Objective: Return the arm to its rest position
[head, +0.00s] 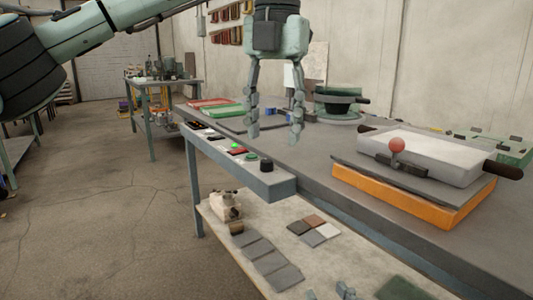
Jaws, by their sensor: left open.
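My left gripper (275,137) hangs at the upper middle of the head view, with its fingers pointing down. Its two fingers are spread apart and nothing is between them. It appears above the grey workbench, near the front edge with the button panel. Its arm comes in from the upper left. My right gripper is not in the view.
A light block with dark handles and a red ball (397,145) sits on an orange base (400,192) at right. A green round vessel (341,101) stands behind the gripper. A button panel (238,151) edges the bench. A lower shelf (222,233) holds flat tiles (259,249).

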